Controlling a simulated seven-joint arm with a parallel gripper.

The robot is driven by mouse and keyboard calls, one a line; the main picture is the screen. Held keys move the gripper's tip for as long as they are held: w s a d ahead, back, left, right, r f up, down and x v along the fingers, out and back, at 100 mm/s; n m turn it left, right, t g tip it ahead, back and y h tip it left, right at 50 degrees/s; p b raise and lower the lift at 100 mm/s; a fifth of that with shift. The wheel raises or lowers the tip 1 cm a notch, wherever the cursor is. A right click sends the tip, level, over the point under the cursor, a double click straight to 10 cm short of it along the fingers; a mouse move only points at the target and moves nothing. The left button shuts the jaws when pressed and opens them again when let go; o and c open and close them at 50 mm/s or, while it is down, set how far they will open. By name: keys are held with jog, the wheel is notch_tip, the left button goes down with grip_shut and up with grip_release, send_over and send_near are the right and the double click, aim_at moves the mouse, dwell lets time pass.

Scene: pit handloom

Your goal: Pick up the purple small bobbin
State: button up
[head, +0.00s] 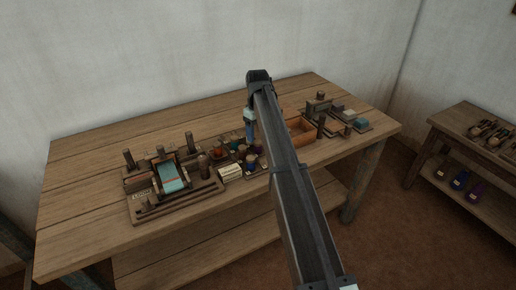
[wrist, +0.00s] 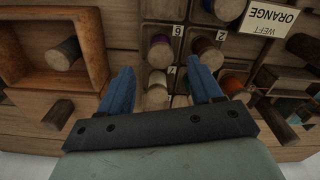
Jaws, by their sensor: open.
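The small bobbin rack (wrist: 183,33) has numbered cells, and its labels read upside down in the wrist view. A purple small bobbin (wrist: 160,52) stands in the cell by the "6" label, just beyond and between my fingertips. My gripper (wrist: 160,70) is open, with its blue fingers apart and nothing seen between them in grasp. In the head view, my gripper (head: 250,125) hangs over the back right of the rack, and my arm hides part of that area. I cannot single out the purple bobbin in the head view.
A small loom (head: 172,178) stands left on the table; the back left tabletop is clear.

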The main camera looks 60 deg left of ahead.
aim_at(258, 142)
jog(key=shift+d+f, duration=0.2)
jog(key=shift+f, duration=2.65)
jog(key=c, duration=1.1)
